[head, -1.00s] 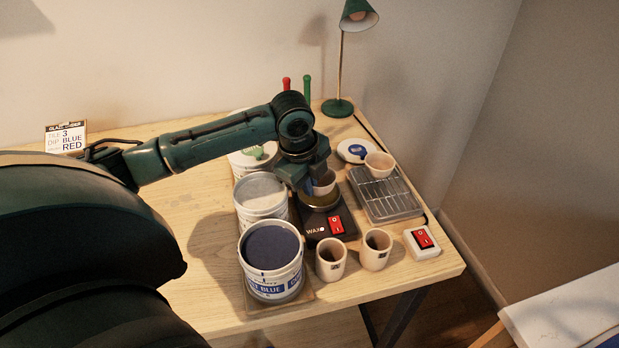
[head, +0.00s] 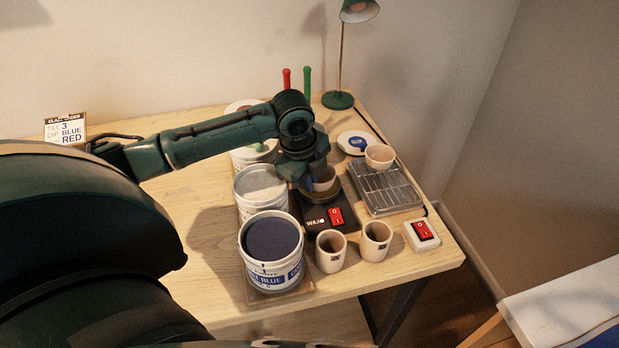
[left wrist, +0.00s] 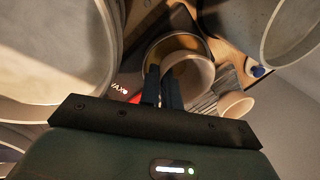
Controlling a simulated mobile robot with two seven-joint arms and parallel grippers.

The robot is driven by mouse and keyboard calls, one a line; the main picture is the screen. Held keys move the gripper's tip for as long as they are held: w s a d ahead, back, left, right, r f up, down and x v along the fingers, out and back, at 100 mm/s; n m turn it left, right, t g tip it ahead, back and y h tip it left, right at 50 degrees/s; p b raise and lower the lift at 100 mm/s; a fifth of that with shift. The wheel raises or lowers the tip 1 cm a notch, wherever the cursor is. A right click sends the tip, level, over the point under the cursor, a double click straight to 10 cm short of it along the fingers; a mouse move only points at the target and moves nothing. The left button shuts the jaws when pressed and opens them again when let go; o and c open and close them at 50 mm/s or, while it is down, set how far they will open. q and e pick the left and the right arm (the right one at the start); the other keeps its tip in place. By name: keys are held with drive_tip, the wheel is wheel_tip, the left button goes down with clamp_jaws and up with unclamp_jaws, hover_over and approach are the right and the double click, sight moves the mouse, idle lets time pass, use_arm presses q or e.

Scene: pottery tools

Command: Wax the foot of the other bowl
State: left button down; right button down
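My left gripper (head: 312,172) is above the wax warmer (head: 314,222), pointing down. Its fingers (left wrist: 162,92) are shut on the near wall of a pale bowl (head: 324,181). The bowl also shows in the left wrist view (left wrist: 190,75), within the outline of the round brassy wax pan (left wrist: 158,52). I cannot tell whether its foot touches the wax; its underside is hidden. Another pale bowl (head: 380,156) sits on the wire rack (head: 390,198) at the right. The warmer has a red switch (head: 336,217). My right gripper is not in view.
Glaze buckets stand left of the warmer: blue (head: 272,262), grey (head: 260,190) and one behind. Two cups (head: 331,252) (head: 376,241) stand in front. A switch box (head: 422,235) is near the right edge. A green lamp (head: 338,99) stands behind.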

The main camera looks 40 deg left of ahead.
use_arm(q)
drive_tip(key=shift+r, duration=0.1)
idle(0.3)
drive_tip(key=shift+w+v, duration=0.2)
drive_tip(key=shift+v, duration=0.7)
drive_tip(key=shift+w+v, duration=0.2)
drive_tip(key=shift+v, duration=0.7)
drive_tip(key=shift+d+r, duration=0.1)
